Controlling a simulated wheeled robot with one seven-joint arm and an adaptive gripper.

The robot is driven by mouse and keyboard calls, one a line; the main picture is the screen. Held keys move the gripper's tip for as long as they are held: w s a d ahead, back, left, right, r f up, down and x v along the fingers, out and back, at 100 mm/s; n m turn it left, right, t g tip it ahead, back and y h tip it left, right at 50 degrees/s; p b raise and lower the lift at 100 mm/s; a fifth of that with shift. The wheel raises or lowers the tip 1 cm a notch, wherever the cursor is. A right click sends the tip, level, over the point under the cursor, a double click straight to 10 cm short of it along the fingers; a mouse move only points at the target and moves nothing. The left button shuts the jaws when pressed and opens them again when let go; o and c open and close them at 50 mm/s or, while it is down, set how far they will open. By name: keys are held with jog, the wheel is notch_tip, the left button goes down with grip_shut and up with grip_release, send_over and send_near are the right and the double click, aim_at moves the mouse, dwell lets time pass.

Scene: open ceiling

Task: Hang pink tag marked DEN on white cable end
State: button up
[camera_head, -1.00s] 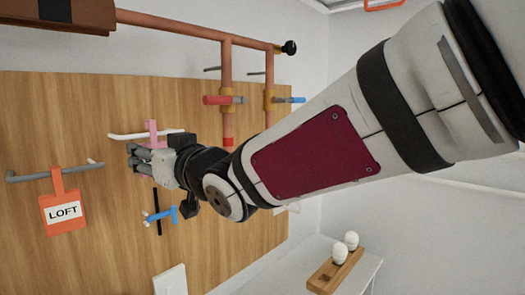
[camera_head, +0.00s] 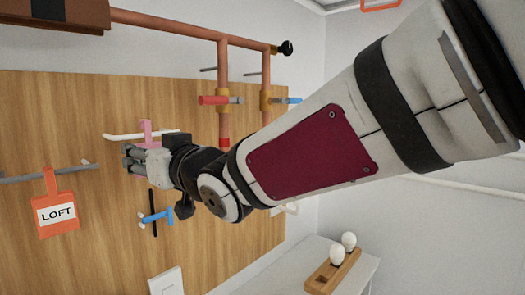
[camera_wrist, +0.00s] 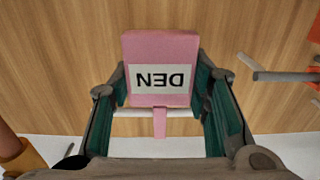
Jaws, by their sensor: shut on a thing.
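The pink tag marked DEN (camera_wrist: 160,62) is in my gripper (camera_wrist: 161,92), with one finger at each side of it. Its lettering is upside down in the wrist view. The white cable end (camera_head: 115,137) sticks out to the left of the strap. In the wrist view the white cable (camera_wrist: 182,113) runs across at the strap. I cannot tell whether the strap loops around it or only overlaps it.
A grey rod (camera_head: 25,176) holds an orange LOFT tag (camera_head: 56,214) at the left. A blue handle (camera_head: 157,216) is below my gripper. Copper pipes (camera_head: 223,75) with valves stand above right. A wooden holder (camera_head: 330,271) with white bulbs is at lower right.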

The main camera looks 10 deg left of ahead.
jog(key=shift+f+b, duration=0.7)
jog(key=shift+f, duration=0.1)
dwell(0.4)
jog(key=o, duration=1.2)
